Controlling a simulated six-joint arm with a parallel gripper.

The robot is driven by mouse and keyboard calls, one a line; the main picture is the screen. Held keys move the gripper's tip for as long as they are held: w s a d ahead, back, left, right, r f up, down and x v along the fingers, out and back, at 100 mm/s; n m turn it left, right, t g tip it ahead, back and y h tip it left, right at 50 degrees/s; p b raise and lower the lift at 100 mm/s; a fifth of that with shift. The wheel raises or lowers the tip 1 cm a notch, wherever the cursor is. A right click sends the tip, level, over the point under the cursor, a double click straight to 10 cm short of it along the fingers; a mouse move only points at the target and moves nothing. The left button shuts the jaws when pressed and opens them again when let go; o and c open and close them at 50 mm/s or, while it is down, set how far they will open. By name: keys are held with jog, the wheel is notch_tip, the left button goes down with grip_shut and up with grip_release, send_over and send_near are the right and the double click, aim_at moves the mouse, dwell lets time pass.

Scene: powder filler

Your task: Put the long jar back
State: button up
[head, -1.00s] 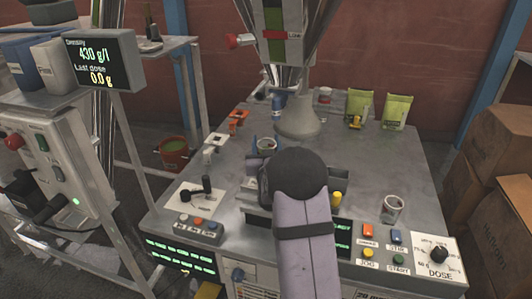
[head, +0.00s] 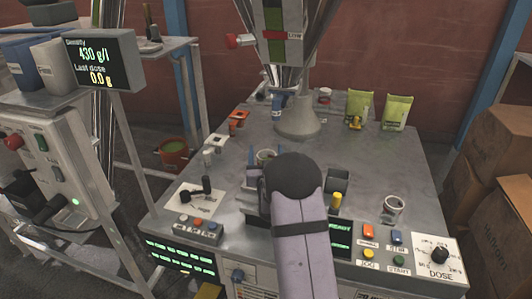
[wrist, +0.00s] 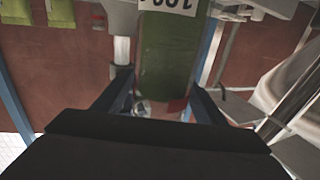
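My gripper (head: 265,152) is over the middle of the machine top, its blue fingers spread apart. A pale round jar rim (head: 266,157) shows between or just behind them in the head view. The arm hides the rest of this jar, so I cannot tell its length or whether a finger touches it. Another whitish jar (head: 393,207) stands upright at the right of the machine top.
The filler's grey cone (head: 298,118) stands behind my gripper, below the green-windowed column (head: 272,20). Two green pouches (head: 397,112) stand at the back right. A lever plate (head: 195,197) is at the left, the dose knob (head: 439,255) at front right. The right middle is mostly clear.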

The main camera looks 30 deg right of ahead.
jog(key=shift+f, duration=0.15)
jog(key=shift+s, duration=0.15)
jog(key=shift+o, duration=0.5)
jog(key=v, duration=0.7)
jog(key=shift+a+b, duration=0.3)
jog(key=shift+b, duration=0.05)
